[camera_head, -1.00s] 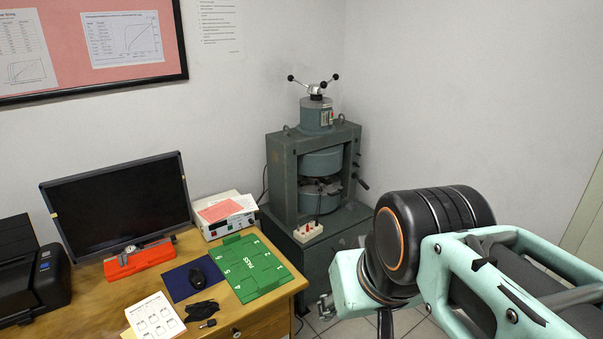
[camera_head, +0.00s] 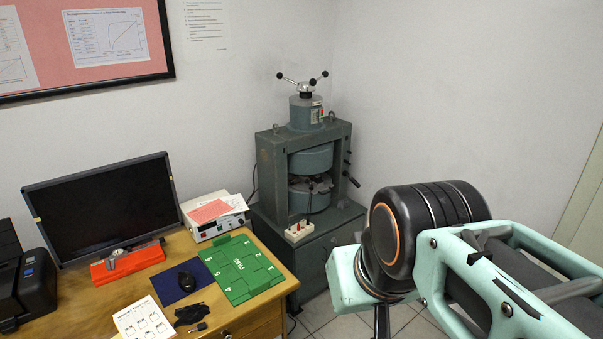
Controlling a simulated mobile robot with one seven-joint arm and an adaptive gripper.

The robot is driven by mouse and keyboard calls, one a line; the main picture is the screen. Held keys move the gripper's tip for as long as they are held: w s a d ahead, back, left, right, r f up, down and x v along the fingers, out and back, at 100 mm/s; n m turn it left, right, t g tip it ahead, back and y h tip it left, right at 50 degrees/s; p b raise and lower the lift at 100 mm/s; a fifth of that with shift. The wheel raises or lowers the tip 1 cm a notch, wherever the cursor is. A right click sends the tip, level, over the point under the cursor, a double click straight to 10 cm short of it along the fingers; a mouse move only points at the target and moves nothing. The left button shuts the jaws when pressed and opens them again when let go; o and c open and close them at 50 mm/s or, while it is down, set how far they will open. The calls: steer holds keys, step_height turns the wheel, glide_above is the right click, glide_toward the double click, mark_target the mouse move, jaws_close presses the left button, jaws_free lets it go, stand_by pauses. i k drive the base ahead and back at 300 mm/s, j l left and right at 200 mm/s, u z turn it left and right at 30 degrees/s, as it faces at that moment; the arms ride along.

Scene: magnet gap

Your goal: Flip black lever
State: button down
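A grey-green magnet machine (camera_head: 271,176) stands in the corner, with two round drums facing each other across a gap. A short black lever (camera_head: 352,179) sticks out from the right side of its frame, angled down to the right. Smaller dark knobs (camera_head: 348,157) sit just above it. A three-armed handle (camera_head: 304,84) with black balls tops the machine. A dark upright piece in the gap is too small to make out. My arm fills the lower right, to the right of the machine and nearer to me. My gripper is outside the picture.
A white socket block (camera_head: 299,232) sits on the machine's base. Tiled floor shows between desk and arm.

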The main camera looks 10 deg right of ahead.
mark_target(352, 179)
steer(key=i+l+z, duration=0.5)
steer(key=i, duration=0.2)
steer(key=i+l+z, duration=0.1)
steer(key=i, duration=0.95)
steer(key=i+u, duration=0.3)
steer(key=i, duration=0.2)
steer(key=i+l+u, duration=0.1)
steer(key=i+u, duration=0.2)
steer(key=i, duration=0.25)
steer(key=i+u, duration=0.25)
steer(key=i, duration=0.2)
